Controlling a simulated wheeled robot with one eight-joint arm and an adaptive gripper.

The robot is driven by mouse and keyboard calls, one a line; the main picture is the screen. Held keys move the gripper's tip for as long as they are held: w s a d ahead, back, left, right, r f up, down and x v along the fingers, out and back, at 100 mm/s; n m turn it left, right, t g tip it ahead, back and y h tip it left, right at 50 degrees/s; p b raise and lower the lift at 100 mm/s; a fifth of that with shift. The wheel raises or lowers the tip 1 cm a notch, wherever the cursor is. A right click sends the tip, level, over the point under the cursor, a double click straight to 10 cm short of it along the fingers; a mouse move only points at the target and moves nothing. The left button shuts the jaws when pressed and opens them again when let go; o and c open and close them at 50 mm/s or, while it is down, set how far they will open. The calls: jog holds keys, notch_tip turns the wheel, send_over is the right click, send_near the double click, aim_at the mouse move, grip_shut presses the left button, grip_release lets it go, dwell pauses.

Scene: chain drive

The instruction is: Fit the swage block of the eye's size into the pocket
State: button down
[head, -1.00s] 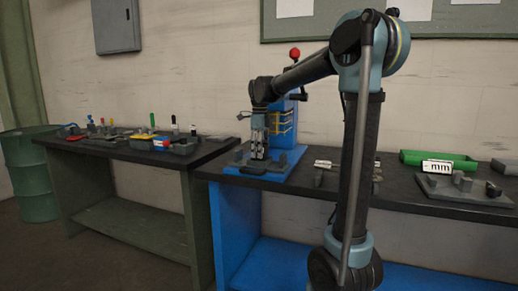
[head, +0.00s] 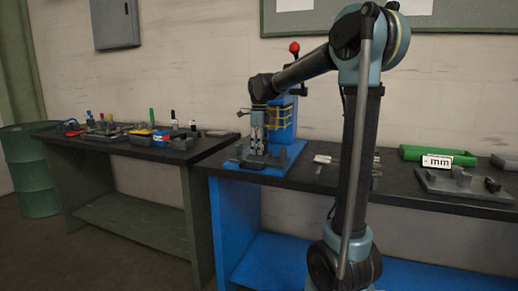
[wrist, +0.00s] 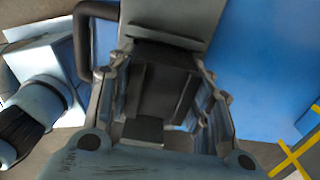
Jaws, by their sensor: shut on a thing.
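My gripper (head: 258,150) is low over the grey fixture plate (head: 238,160) on the blue base of the press. It is shut on a dark grey block (wrist: 160,92), which sits between the two fingers in the wrist view. I take this block to be a swage block; its size mark cannot be read. Whether it touches the plate or sits in the pocket cannot be told. The pocket is hidden by the block and fingers. The eye cannot be made out.
The blue press (head: 284,122) with a red knob (head: 294,47) stands close behind my gripper. To the right are a green tray (head: 436,155), a white "mm" sign (head: 437,161) and a grey board (head: 450,190) with blocks. A cluttered dark table (head: 110,145) stands left.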

jog(key=c, duration=0.7)
grip_release()
jog(key=shift+f, duration=0.1)
